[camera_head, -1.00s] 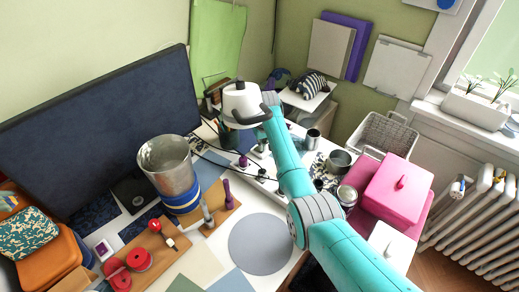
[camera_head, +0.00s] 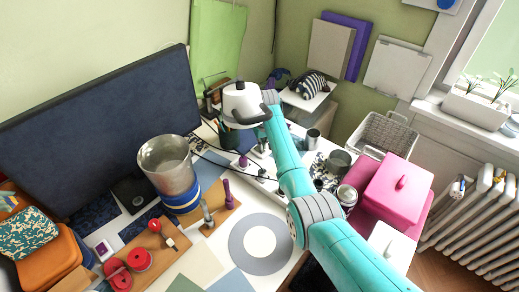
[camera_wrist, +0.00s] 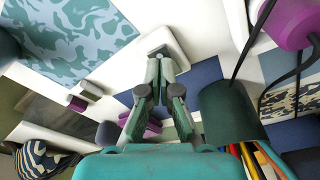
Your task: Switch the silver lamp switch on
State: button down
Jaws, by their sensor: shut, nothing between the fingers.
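My gripper (camera_wrist: 160,82) is shut and empty in the wrist view. Its fingertips are at the near end of a white block (camera_wrist: 170,42) with a small grey piece at its edge; I cannot tell whether they touch. I cannot make out for certain which part is the silver lamp switch. In the head view my arm hides much of the area around the fingers. A white strip with purple and grey knobs (camera_head: 243,161) stands there with black cables.
A metal bucket-shaped vessel (camera_head: 166,164), a dark screen (camera_head: 95,135) and a grey disc (camera_head: 240,262) lie left of my arm. Pink boxes (camera_head: 396,193) stand right. In the wrist view, a dark green cup (camera_wrist: 229,112) and purple piece (camera_wrist: 294,22) are close on the right.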

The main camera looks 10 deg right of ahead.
jog(key=shift+r, duration=2.8)
